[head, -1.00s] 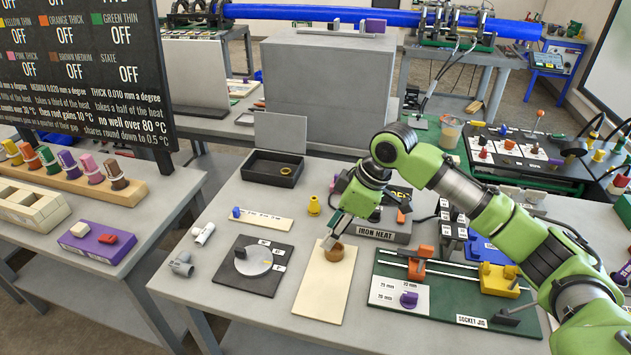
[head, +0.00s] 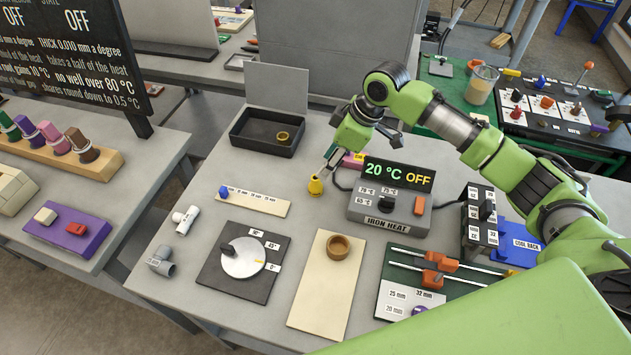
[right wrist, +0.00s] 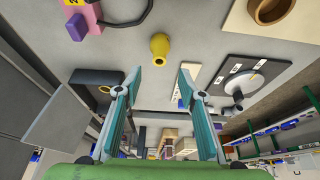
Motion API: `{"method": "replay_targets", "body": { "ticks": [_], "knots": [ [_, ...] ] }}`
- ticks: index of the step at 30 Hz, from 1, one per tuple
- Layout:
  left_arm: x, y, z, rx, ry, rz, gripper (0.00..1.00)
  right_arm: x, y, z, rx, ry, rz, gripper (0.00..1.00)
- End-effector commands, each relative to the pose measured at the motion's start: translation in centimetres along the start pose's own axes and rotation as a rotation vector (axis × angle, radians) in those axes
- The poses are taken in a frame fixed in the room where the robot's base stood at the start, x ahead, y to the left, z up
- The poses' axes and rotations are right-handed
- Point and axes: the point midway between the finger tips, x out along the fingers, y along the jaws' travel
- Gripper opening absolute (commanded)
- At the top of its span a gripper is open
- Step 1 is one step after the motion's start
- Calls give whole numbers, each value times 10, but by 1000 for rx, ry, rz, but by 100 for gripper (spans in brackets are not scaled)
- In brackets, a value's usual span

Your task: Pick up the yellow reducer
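My right gripper (head: 326,172) is at the reducer's upper end in the head view. In the right wrist view my right gripper (right wrist: 158,88) is open, its two teal fingers spread wide with nothing between them. The head view does not clearly show whether a finger touches the reducer. My left gripper is not in view.
The iron heat box (head: 390,205) stands close on the right. A black tray (head: 250,148) with a brass ring is behind. A tan board (head: 318,310) carrying a brown ring (head: 339,247) and a black dial plate (head: 225,275) lie in front. A labelled strip (head: 262,204) lies left.

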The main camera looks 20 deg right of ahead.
Motion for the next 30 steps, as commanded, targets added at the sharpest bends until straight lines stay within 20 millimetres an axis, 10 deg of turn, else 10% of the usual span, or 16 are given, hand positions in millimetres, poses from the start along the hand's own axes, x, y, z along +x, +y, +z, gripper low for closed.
{"method": "replay_targets", "body": {
  "ticks": [28,30],
  "knots": [
    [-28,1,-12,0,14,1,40,83,-2,-2,-1,0,1,37],
    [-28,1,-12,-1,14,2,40,82,-2,-2,0,0,1,21]
  ]
}}
